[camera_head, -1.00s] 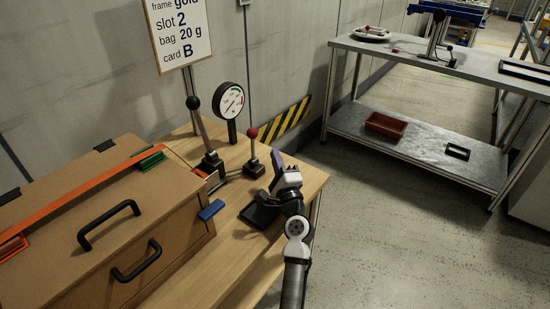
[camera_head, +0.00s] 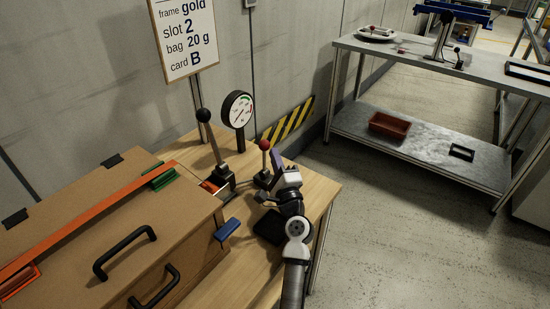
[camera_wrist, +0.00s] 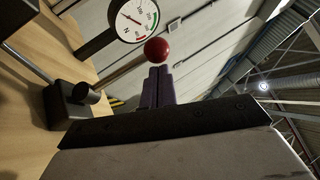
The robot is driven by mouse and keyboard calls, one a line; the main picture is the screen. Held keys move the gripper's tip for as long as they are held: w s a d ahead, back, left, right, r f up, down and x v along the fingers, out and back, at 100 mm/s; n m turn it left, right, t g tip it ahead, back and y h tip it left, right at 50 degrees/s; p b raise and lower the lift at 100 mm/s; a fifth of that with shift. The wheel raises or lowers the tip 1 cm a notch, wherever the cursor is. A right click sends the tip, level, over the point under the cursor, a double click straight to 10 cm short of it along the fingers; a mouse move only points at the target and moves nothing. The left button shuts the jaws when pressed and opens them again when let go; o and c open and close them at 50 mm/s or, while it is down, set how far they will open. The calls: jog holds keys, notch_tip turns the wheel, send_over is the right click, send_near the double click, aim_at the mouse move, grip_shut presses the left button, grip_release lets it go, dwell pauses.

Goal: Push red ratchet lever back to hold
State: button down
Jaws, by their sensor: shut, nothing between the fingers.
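The red ratchet lever has a red ball knob (camera_head: 264,145) on a thin rod and stands roughly upright on a black base (camera_head: 264,181) near the bench's far edge. In the wrist view, the red knob (camera_wrist: 156,50) is just beyond the fingertips, with its rod running down left to a dark base. My gripper (camera_head: 276,162) is just right of the lever, its purple fingers pressed together and empty. It also shows in the wrist view (camera_wrist: 159,72). I cannot tell whether the fingertips touch the knob or rod.
A taller black-knobbed lever (camera_head: 204,116) and a round dial gauge (camera_head: 237,108) stand left of the red lever. A brown box with black handles (camera_head: 126,250) fills the bench's left side. A blue handle (camera_head: 228,229) juts from it. Open floor lies to the right.

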jog(key=shift+w+a+r+n+g+p, duration=0.3)
jog(key=shift+a+p, duration=0.2)
jog(key=shift+p, duration=0.5)
jog(key=shift+w+a+r+n+g+p, duration=0.2)
jog(key=shift+w+a+g+p, duration=0.2)
jog(key=shift+p, duration=0.55)
jog(key=shift+f, duration=0.1)
